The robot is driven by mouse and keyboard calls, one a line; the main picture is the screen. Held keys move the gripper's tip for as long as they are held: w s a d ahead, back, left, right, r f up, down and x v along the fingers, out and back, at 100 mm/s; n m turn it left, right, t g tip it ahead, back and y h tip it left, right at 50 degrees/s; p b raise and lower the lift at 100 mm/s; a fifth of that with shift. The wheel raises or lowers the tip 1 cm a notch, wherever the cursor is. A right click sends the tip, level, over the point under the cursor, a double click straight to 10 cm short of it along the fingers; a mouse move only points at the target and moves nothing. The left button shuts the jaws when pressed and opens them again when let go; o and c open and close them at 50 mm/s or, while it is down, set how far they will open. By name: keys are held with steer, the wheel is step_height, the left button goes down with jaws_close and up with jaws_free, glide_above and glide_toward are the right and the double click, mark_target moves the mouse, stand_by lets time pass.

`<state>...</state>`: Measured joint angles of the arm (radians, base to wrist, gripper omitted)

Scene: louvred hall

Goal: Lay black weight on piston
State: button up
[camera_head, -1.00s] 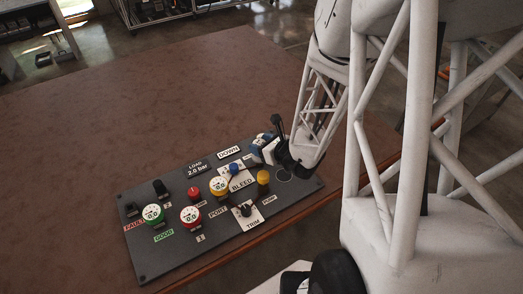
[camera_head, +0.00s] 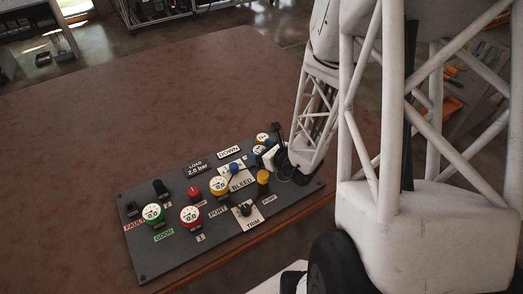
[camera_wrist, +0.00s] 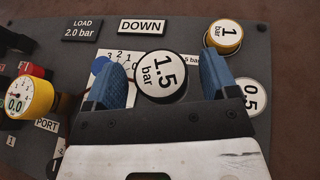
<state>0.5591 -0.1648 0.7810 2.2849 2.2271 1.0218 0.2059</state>
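A yellow-rimmed "1 bar" weight (camera_wrist: 226,35) sits behind the right finger. A "0.5" weight (camera_wrist: 252,98) is partly hidden at the right. I cannot make out the piston clearly.
The dark panel (camera_head: 160,254) lies on a brown table (camera_head: 120,110). Its yellow PUMP knob (camera_head: 263,177), blue BLEED knob (camera_head: 234,168), TRIM knob (camera_head: 245,209) and several gauges stand left of my gripper. The table behind the panel is clear.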

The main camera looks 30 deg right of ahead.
steer(key=shift+r, duration=0.2)
steer(key=v, duration=0.7)
steer(key=shift+s, duration=0.25)
stand_by(0.4)
steer(key=shift+d, duration=0.1)
stand_by(0.8)
steer(key=s+a+r+n+g+y, duration=0.2)
steer(key=a+r+n+g+y, duration=0.15)
steer(key=a+r+n, duration=0.4)
steer(key=s+a+r+n+g+y, duration=0.1)
steer(key=a+r+n+g+y, duration=0.1)
steer(key=a+r+n+g, duration=0.55)
steer(key=s+a+r+n+h, duration=0.2)
steer(key=s+r+n+h, duration=0.6)
steer(key=n, duration=0.9)
step_height(320, 180, up, 4)
steer(key=shift+s+f+n+t+h, duration=0.15)
steer(key=shift+s+n+t+h, duration=0.2)
steer(key=shift+h, duration=0.2)
